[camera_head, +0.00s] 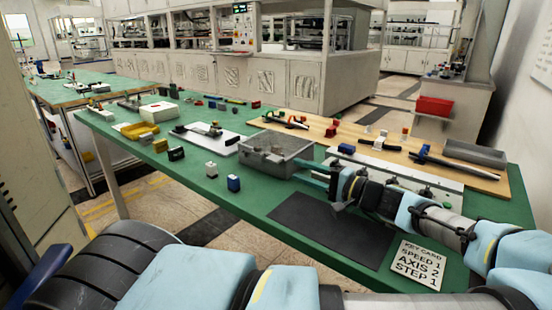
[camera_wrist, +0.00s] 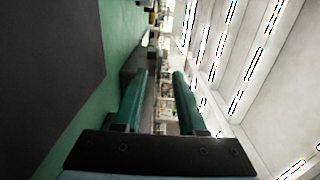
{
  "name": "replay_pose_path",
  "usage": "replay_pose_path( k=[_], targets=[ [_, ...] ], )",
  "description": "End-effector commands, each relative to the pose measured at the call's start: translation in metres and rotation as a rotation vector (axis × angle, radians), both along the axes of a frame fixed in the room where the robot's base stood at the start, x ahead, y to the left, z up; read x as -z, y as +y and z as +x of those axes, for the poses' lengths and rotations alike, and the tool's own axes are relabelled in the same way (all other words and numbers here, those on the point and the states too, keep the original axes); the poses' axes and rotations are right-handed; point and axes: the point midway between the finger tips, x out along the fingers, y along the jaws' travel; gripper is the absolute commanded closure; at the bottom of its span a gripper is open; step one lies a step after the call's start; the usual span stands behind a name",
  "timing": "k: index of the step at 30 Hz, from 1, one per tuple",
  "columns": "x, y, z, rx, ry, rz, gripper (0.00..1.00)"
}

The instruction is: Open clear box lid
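A grey, partly see-through box (camera_head: 268,164) stands on the green table, with its flat lid (camera_head: 277,146) lying shut on top. My gripper (camera_head: 306,172) is beside the box's right side, its green fingers pointing toward it. In the wrist view, my gripper (camera_wrist: 160,74) is open, with a clear gap between the two fingers and nothing held. A dark grey block shape, likely the box (camera_wrist: 138,62), shows just beyond the left finger. Whether a finger touches the box or lid, I cannot tell.
A black mat (camera_head: 325,228) lies in front of my gripper, with a key card (camera_head: 417,264) to its right. A pale fixture plate (camera_head: 395,170) and a wooden board (camera_head: 345,137) lie behind. Small blocks (camera_head: 234,183) stand left of the box.

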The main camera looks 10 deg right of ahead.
Motion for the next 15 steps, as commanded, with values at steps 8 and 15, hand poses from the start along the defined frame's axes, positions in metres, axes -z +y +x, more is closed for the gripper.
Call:
replay_pose_path(
  k=[8,15],
  targets=[
    [-0.002,0.036,0.035,-0.005,0.001,0.004,0.60],
    [-0.002,0.060,0.063,-0.003,0.000,0.001,0.60]
  ],
)
